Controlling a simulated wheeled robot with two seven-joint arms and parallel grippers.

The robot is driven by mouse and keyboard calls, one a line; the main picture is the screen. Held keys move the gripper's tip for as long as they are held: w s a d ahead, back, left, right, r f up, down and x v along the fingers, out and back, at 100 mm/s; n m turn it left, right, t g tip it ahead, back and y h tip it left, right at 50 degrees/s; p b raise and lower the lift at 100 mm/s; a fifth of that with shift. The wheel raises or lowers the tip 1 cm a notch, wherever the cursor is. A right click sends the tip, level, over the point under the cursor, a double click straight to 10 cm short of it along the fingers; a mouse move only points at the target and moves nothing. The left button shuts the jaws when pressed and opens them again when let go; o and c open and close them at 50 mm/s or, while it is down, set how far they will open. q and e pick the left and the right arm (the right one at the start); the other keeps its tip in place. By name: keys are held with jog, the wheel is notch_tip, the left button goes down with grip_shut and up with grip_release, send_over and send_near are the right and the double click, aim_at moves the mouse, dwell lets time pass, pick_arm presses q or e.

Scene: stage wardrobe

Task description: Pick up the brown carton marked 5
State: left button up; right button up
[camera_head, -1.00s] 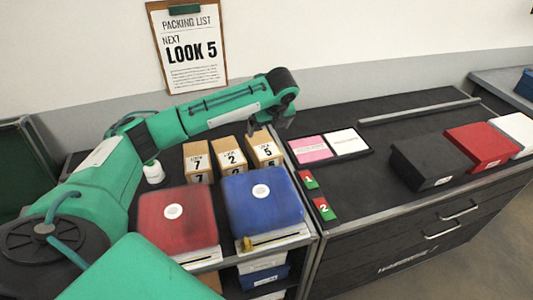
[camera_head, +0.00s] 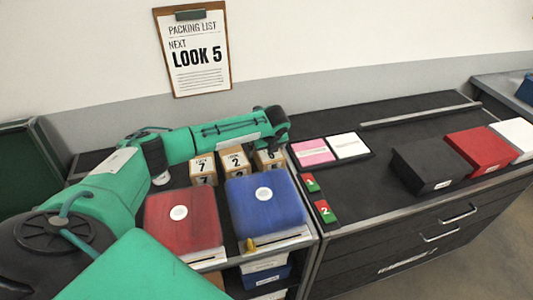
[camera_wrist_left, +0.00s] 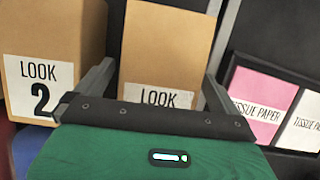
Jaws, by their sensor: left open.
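The brown carton marked 5 (camera_head: 269,161) stands at the right end of a row of three cartons, partly covered by my left arm. In the left wrist view a carton (camera_wrist_left: 165,45) sits between the two fingers of my left gripper (camera_wrist_left: 160,78). Its label reads LOOK, and the number is hidden by the gripper body. The left gripper is open, with one finger on each side of this carton; I cannot tell whether they touch it. In the head view the left gripper (camera_head: 276,140) is over the carton marked 5. My right gripper is not in view.
The carton marked 2 (camera_head: 235,161) stands close on the left, and the carton marked 7 (camera_head: 203,170) beyond it. A tray of pink and white tissue paper (camera_head: 331,150) lies to the right. Red (camera_head: 183,222) and blue (camera_head: 263,207) boxes lie in front.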

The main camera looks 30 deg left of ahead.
pick_arm(q)
jog(key=c, duration=1)
jog(key=shift+c, duration=0.9)
jog(key=shift+r, duration=0.15)
